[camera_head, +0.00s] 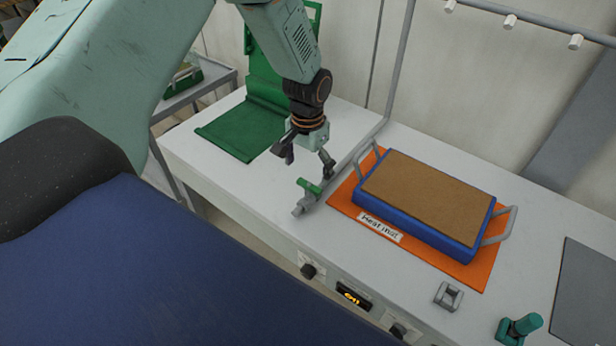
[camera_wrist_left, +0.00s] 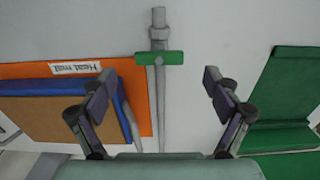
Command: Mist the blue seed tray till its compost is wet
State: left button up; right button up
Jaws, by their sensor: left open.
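The blue seed tray (camera_head: 427,228) lies flat on an orange heat mat (camera_head: 345,199), with a grey handle at each end. Its compost (camera_head: 424,196) is an even light brown. A grey pipe (camera_head: 344,166) runs along the bench beside the mat and carries a green valve handle (camera_head: 309,186). My left gripper (camera_head: 309,163) is open and empty above the bench, just behind the valve. In the left wrist view the green handle (camera_wrist_left: 159,58) shows crosswise on the pipe, between and beyond the spread fingers (camera_wrist_left: 158,77). The tray (camera_wrist_left: 60,90) is at left there. My right gripper is not seen.
An overhead bar with white nozzles (camera_head: 510,21) hangs at the top right. A green mat and upright panel (camera_head: 243,127) stand at the bench's back left. A teal knob (camera_head: 521,327), a small grey block (camera_head: 448,296) and a dark panel (camera_head: 590,290) are at right.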

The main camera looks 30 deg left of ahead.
aim_at(309, 185)
pick_arm(q)
jog(key=f, duration=0.2)
jog(key=w+f, duration=0.1)
jog(key=f, duration=0.1)
jog(key=shift+d+f, duration=0.1)
jog(key=shift+s+f, duration=0.1)
jog(key=shift+f, duration=0.05)
jog(key=shift+s, duration=0.4)
jog(key=shift+w+f, duration=0.2)
jog(key=shift+w, duration=0.3)
jog(key=c, duration=0.3)
jog(key=shift+c, duration=0.8)
jog(key=shift+s+r, duration=0.2)
jog(key=shift+s, duration=0.1)
jog(key=c, duration=0.5)
jog(key=shift+c, duration=0.9)
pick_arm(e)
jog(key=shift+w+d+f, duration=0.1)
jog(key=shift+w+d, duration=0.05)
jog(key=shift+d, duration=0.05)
